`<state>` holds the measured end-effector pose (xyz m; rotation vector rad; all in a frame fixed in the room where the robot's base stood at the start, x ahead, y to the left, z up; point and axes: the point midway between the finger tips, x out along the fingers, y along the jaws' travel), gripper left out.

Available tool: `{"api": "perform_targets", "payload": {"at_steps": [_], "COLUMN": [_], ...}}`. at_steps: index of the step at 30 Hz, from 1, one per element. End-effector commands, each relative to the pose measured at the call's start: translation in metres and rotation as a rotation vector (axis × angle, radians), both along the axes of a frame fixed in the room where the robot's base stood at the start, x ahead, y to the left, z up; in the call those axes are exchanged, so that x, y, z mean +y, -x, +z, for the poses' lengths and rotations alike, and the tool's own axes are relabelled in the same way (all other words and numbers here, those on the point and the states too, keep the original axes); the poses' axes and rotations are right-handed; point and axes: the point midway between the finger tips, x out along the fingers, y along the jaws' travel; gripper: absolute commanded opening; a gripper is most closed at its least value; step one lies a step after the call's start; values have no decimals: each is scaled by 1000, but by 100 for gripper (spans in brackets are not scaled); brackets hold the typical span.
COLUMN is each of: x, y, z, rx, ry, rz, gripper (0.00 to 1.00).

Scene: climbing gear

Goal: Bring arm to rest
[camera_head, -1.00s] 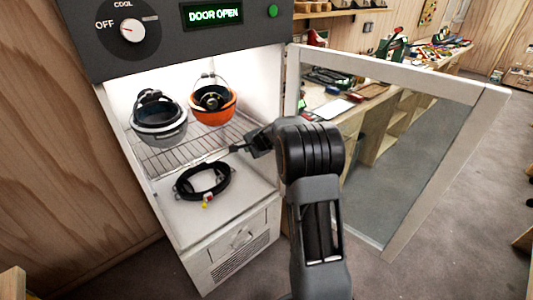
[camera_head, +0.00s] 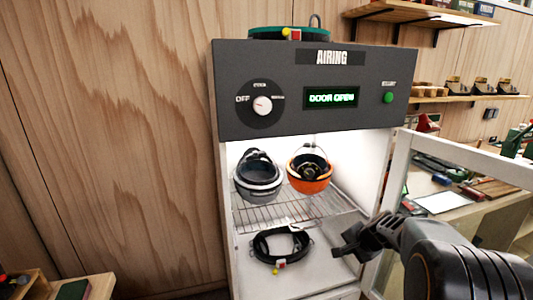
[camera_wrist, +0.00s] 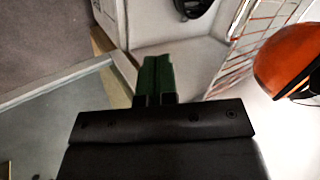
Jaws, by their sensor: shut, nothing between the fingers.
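My gripper (camera_head: 342,250) is at the open front of the airing cabinet, right of a black headband harness (camera_head: 281,246) with a red and yellow tag. Its fingers are closed and hold nothing; they also show as a dark green pair in the wrist view (camera_wrist: 155,75). The black harness lies on the cabinet floor, apart from the gripper. A grey helmet (camera_head: 258,180) and an orange helmet (camera_head: 309,174) hang or sit above the wire rack (camera_head: 290,211); which of these I cannot tell.
The cabinet's control panel (camera_head: 225,90) reads DOOR OPEN. Its glazed door (camera_head: 405,165) stands open at the right, close to my arm. A green ring-shaped item (camera_head: 262,33) sits on top. A workbench (camera_head: 490,212) with gear is behind the door. Wooden wall fills the left.

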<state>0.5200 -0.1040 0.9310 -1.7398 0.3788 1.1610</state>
Motion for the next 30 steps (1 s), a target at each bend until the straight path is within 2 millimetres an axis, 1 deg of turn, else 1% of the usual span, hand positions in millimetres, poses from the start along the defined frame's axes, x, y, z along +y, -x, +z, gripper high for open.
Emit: {"api": "perform_targets", "payload": {"at_steps": [1,2,3,5,6,9,12,15,18,21,24,30], "x": [17,25,37,51,59,72,81,88,95,101,105,106], "y": [26,42,64,96,116,160,191,209,216,217,217,216], "z": [8,11,16,23,29,42,54,65,77,88,94,93], "rx": [38,63,94,134,156,190,195,171,127,86,66,67], "ry": [57,97,148,226,277,401,502,573,609,625,633,631], "rz": [110,180,271,399,479,648,763,826,852,864,874,877], "gripper": [0,0,0,0,0,0,0,0,0,0,0,0]}}
